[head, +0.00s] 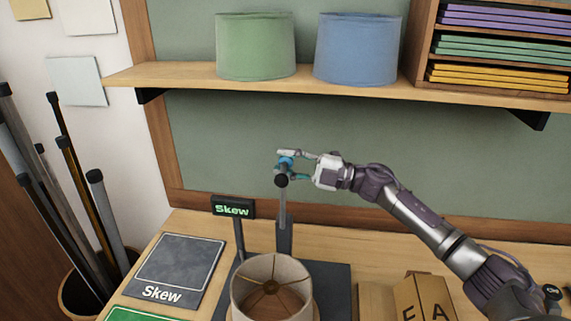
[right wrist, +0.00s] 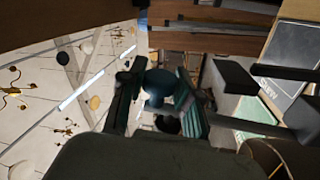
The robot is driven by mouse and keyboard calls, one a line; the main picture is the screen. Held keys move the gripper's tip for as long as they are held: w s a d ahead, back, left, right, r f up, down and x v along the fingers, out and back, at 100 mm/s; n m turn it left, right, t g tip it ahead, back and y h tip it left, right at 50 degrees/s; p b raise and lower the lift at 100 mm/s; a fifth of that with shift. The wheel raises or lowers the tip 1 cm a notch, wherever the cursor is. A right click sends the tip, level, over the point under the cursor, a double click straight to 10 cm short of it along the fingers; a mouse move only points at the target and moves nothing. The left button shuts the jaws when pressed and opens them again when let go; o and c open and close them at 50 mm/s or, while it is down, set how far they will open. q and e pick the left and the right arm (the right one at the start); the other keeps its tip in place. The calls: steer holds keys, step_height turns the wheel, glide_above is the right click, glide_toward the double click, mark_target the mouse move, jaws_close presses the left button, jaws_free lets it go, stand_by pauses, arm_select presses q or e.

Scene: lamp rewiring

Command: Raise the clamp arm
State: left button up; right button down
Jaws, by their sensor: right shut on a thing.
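The clamp arm (head: 282,205) is a grey rod with a black end cap, rising from a dark upright post (head: 284,240) behind the lampshade. It looks roughly upright in the head view. A blue ball-like knob (head: 285,163) is at its top. My right gripper (head: 283,168) is shut on this knob, with fingers above and below it. In the right wrist view the knob (right wrist: 160,84) sits between the two dark fingers, which partly hide it. My left gripper is not in view.
A cream lampshade (head: 250,292) stands before the post. A lit "Skew" sign (head: 233,208) and a grey "Skew" mat (head: 180,262) are left of it. Cardboard boxes (head: 408,296) stand right. A shelf (head: 190,75) holds green (head: 255,46) and blue (head: 357,48) shades above.

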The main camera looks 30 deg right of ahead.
steer(key=shift+w+d+f+m, duration=0.15)
steer(key=shift+w+d+m, duration=0.2)
steer(key=shift+w+m, duration=0.15)
steer(key=shift+s, duration=0.1)
steer(key=c, duration=0.8)
jaws_free()
steer(key=shift+f, duration=0.1)
steer(key=v, duration=1.2)
